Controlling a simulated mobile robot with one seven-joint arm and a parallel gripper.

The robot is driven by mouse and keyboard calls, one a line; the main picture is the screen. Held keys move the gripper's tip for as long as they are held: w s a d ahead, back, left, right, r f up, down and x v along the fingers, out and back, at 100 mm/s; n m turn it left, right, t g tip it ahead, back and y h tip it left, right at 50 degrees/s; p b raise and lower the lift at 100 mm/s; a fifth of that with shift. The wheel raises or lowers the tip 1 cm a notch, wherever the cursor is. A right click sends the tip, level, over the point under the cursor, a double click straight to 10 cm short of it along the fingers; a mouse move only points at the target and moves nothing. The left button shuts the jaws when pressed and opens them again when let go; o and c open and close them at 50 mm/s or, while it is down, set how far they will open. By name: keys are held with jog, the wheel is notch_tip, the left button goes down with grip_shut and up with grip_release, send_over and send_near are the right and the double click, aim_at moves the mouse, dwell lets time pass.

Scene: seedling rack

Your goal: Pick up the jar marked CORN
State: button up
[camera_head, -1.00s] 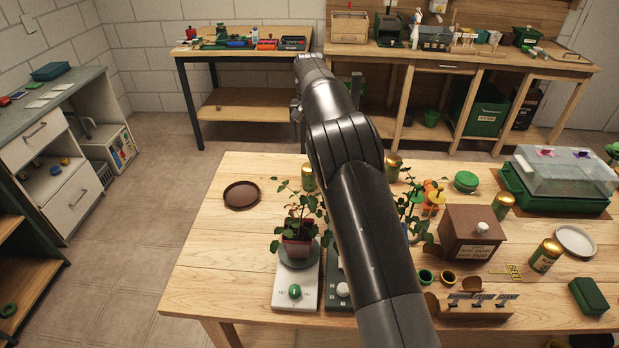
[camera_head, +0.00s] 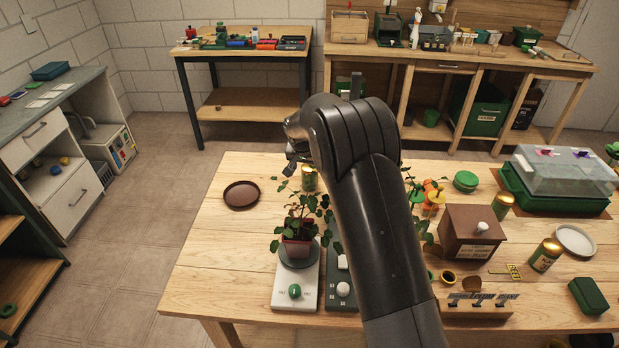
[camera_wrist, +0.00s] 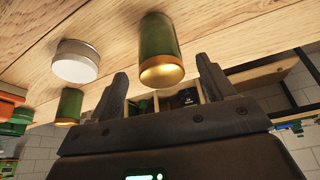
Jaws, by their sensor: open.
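No label reading CORN is legible, so I cannot tell which jar bears it. A green jar with a gold lid (camera_head: 309,178) stands at the back left of the table, just right of my gripper (camera_head: 290,167). In the wrist view, where the scene appears upside down, a green jar with a gold lid (camera_wrist: 160,45) shows ahead of the gap between my open fingers (camera_wrist: 163,68), and no grip on it is visible. A second green jar (camera_wrist: 70,104) shows to its left. Two more gold-lidded jars, one (camera_head: 503,203) and another (camera_head: 545,255), stand at the right.
A potted plant (camera_head: 297,243) stands on a white scale in front of the left jar. A brown saucer (camera_head: 241,195) lies left of it. A brown box (camera_head: 470,235) and a clear-lidded green tray (camera_head: 556,193) are at the right. The table's left part is mostly clear.

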jog(key=x, duration=0.6)
jog(key=shift+w+f, duration=0.2)
jog(key=shift+f, duration=0.05)
jog(key=shift+c, duration=0.5)
jog(key=c, duration=1.1)
